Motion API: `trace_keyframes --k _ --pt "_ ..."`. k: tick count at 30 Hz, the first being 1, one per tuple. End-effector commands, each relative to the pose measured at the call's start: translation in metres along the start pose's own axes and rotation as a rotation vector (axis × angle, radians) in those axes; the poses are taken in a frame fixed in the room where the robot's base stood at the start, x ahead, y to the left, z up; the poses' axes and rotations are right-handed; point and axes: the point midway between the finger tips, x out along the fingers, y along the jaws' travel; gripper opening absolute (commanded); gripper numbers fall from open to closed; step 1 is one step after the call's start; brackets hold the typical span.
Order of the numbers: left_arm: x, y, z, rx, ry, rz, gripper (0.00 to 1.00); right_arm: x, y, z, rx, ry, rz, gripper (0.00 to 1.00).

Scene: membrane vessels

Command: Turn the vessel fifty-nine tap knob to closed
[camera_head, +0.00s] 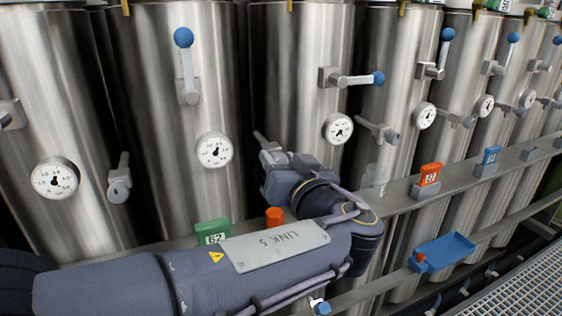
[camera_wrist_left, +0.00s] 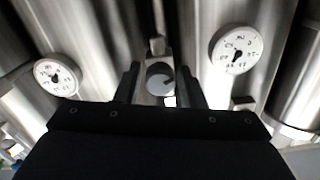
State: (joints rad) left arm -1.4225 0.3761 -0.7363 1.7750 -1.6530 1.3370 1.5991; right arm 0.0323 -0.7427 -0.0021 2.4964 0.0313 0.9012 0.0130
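In the left wrist view a round grey tap knob (camera_wrist_left: 160,78) with a dark pointer line sits between the two fingers of my left gripper (camera_wrist_left: 160,88). The fingers stand apart, with a small gap on each side of the knob. In the head view my left gripper (camera_head: 268,160) is at the tap between two gauges and hides most of it. The steel vessel (camera_head: 140,130) beside it carries a white gauge (camera_head: 215,150). I cannot read a number fifty-nine on any tag. My right gripper is not in view.
Similar taps (camera_head: 118,182) stick out from neighbouring vessels, one more (camera_head: 378,130) to the right. Blue-ended levers (camera_head: 183,40) sit above. A green tag (camera_head: 212,232) reads 62. A rail (camera_head: 400,192) with an orange tag (camera_head: 430,175) and a blue tray (camera_head: 446,250) lie in front.

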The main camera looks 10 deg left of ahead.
Motion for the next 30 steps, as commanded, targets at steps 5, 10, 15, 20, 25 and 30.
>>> trace_keyframes --k 5,10,15,20,25,30 --pt "-0.0002 0.0 0.0001 0.0 0.0 0.0 0.12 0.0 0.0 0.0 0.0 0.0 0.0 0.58" --pt "-0.0002 0.0 0.0002 0.002 -0.001 0.0 0.04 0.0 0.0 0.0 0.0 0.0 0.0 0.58" --pt "-0.0002 0.0001 0.0002 0.028 -0.001 0.001 0.04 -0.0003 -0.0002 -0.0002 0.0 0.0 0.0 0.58" --pt "0.0001 -0.0002 0.0003 0.099 -0.002 0.001 0.04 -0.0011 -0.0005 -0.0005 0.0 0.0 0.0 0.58" --pt "0.0001 -0.0003 0.0002 0.225 -0.003 0.0 0.04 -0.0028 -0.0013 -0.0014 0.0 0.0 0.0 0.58" --pt "0.0002 -0.0001 -0.0003 0.385 -0.003 0.0 0.04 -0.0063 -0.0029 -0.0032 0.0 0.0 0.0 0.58"
